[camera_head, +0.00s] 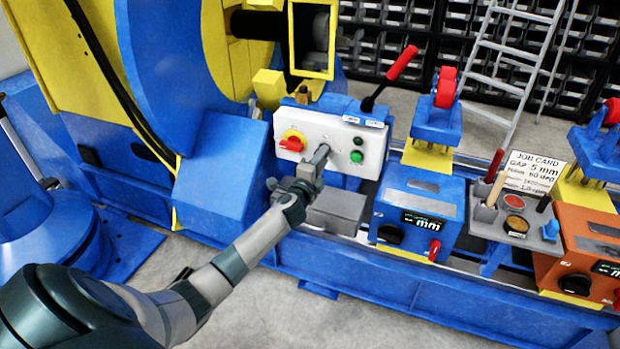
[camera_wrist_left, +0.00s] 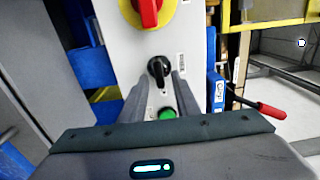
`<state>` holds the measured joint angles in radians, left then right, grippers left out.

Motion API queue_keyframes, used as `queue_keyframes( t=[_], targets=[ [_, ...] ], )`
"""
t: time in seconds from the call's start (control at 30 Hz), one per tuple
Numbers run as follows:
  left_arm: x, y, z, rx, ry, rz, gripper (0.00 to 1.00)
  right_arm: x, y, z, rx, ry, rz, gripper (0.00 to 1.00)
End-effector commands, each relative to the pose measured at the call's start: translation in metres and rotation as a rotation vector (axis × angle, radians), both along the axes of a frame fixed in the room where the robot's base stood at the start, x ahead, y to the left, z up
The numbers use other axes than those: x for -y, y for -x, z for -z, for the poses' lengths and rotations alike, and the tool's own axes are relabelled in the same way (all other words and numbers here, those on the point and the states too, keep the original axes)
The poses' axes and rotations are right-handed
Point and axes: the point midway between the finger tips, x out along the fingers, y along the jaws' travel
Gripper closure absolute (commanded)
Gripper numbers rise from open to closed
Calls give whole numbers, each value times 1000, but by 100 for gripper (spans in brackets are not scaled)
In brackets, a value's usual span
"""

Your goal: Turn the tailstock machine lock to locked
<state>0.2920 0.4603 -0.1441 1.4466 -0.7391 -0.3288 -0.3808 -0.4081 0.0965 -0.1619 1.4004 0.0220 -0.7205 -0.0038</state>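A white control panel (camera_head: 343,133) on the blue machine carries a red switch on a yellow plate (camera_head: 292,142) and a green button (camera_head: 357,156). The left wrist view shows a black rotary knob (camera_wrist_left: 158,70) between the red switch (camera_wrist_left: 150,12) and the green button (camera_wrist_left: 167,113). I take this knob for the lock; its label is not readable. My left gripper (camera_head: 322,152) points at the panel and hides the knob in the head view. In the left wrist view its fingers (camera_wrist_left: 162,82) stand apart, with their tips close around the knob; contact is unclear. My right gripper is out of view.
A lever with a red grip (camera_head: 402,64) rises behind the panel. A blue unit with a display (camera_head: 420,212), a grey tool tray (camera_head: 513,225) and an orange unit (camera_head: 585,255) stand to the right along the blue bed. The floor in front is clear.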

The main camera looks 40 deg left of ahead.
Motion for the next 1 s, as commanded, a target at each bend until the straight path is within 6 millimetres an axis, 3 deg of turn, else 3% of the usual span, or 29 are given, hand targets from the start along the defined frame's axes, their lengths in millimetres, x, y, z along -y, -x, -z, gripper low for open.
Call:
queue_keyframes(
  t=[0.27, 0.8, 1.0],
  targets=[
    [7, 29, 0, -1, -1, 1, 71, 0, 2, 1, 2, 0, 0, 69],
    [30, 123, 3, -4, 1, 2, 71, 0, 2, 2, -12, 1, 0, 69],
    [37, 151, 2, -2, -1, 1, 71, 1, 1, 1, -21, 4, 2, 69]
  ],
)
